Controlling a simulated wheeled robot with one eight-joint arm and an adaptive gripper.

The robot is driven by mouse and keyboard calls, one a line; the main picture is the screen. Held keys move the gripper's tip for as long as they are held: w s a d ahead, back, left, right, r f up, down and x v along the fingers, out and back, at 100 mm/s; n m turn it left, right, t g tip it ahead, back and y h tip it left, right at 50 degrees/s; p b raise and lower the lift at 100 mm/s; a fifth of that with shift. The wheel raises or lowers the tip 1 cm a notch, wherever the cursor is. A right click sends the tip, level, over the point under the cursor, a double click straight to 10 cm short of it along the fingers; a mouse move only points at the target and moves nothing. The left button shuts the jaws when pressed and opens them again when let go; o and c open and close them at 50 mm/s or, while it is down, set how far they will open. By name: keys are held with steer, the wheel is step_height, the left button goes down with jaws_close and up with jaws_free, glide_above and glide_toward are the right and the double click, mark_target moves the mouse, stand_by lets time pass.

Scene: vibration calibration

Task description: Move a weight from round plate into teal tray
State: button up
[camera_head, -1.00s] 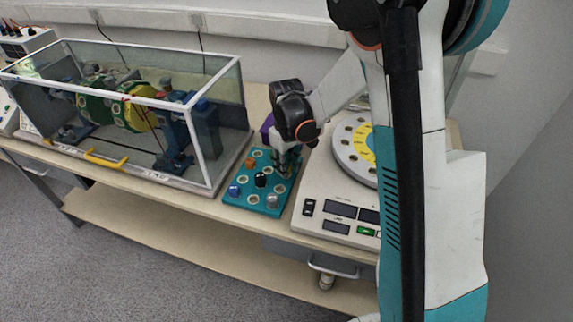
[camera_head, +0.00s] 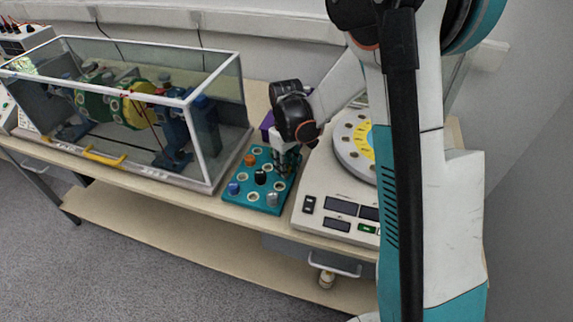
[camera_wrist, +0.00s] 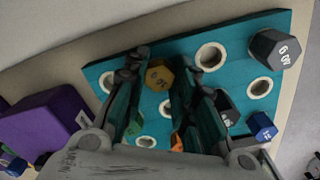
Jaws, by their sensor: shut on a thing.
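The teal tray (camera_head: 237,201) lies on the bench left of the scale and holds several coloured weights among empty round holes. My gripper (camera_head: 287,165) is over the tray's back right part. In the wrist view my gripper (camera_wrist: 160,68) is shut on a yellow hexagonal weight (camera_wrist: 158,77), between its fingertips over the tray (camera_wrist: 240,40). I cannot tell whether the weight's base is in a hole. The round plate (camera_head: 345,163), pale with a yellow middle, sits on the scale right of the tray, partly hidden by my arm.
In the wrist view a dark grey weight (camera_wrist: 272,48), a blue weight (camera_wrist: 262,126) and an orange weight (camera_wrist: 177,141) stand in the tray. A purple block (camera_wrist: 42,122) lies beside it. A glass-walled case (camera_head: 208,140) stands left of the tray.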

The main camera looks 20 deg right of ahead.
steer(key=o, duration=0.8)
step_height(320, 180, up, 12)
steer(key=shift+f, duration=0.1)
stand_by(0.3)
steer(key=s+r+m+t, duration=0.2)
steer(key=s+r+t, duration=0.1)
steer(key=s+r, duration=0.7)
steer(key=s+m+t, duration=0.1)
steer(key=s, duration=0.3)
steer(key=s+f+m+t, duration=0.1)
steer(key=s, duration=0.3)
steer(key=s+t, duration=0.2)
steer(key=s, duration=0.2)
steer(key=shift+s+f+m, duration=0.2)
steer(key=shift+s+m, duration=0.15)
steer(key=shift+m, duration=0.05)
